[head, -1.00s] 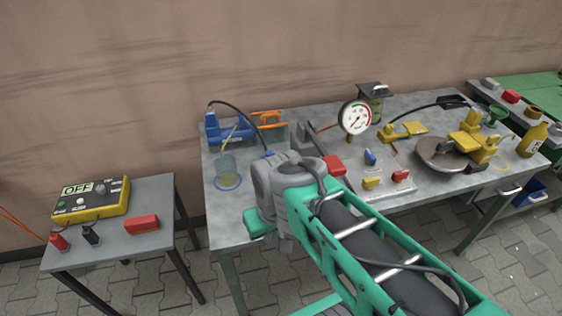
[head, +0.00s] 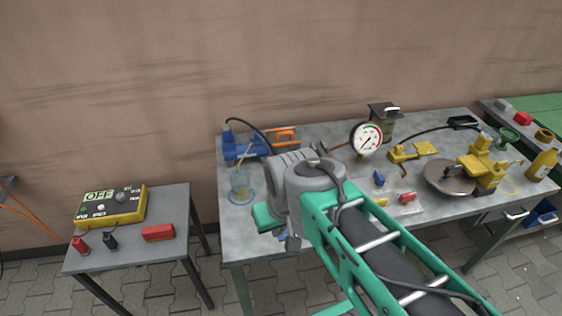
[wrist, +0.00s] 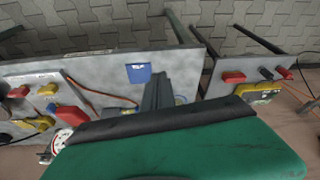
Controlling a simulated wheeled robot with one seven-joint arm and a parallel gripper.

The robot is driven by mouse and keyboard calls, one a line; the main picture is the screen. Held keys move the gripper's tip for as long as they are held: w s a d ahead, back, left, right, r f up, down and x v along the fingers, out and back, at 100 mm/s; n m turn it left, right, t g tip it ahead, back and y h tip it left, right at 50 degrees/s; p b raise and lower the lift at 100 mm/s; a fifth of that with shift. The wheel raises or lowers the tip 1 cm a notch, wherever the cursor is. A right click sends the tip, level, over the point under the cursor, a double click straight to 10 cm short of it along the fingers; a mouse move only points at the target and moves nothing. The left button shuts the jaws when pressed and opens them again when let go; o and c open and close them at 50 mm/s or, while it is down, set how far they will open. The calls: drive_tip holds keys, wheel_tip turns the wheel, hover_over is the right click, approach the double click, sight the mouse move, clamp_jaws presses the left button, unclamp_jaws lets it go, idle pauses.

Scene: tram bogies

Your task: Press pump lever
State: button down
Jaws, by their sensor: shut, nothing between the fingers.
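A dark lever with a red grip (wrist: 72,117) lies over the grey workbench in the wrist view, near the white-faced gauge (head: 366,138). I take it to be the pump lever; in the head view my arm hides it. My gripper (wrist: 158,92) shows as dark, closed fingers beyond the green housing in the wrist view. It is empty and apart from the red grip, which is to its left there. In the head view the wrist hangs over the bench's front left part, and the fingertips are hidden.
A blue device (head: 245,146) and a glass beaker (head: 241,188) stand left of my wrist. Yellow tools (head: 484,165) and a round dark plate (head: 449,178) are at right. A side table (head: 165,207) carries a yellow box (head: 110,207) reading OFF. Floor between tables is clear.

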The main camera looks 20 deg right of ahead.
idle(0.3)
drive_tip(key=d+r+m+g+p, duration=0.1)
drive_tip(key=d+r+m+p, duration=0.15)
drive_tip(key=d, duration=0.65)
drive_tip(key=d+r+m+p, duration=0.1)
drive_tip(key=d+m, duration=0.3)
drive_tip(key=d, duration=0.6)
drive_tip(key=w+d+r+n, duration=0.3)
drive_tip(key=w+r, duration=0.3)
drive_tip(key=r, duration=0.4)
drive_tip(key=shift+r+n, duration=0.2)
drive_tip(key=shift+n, duration=0.45)
drive_tip(key=shift+w, duration=0.1)
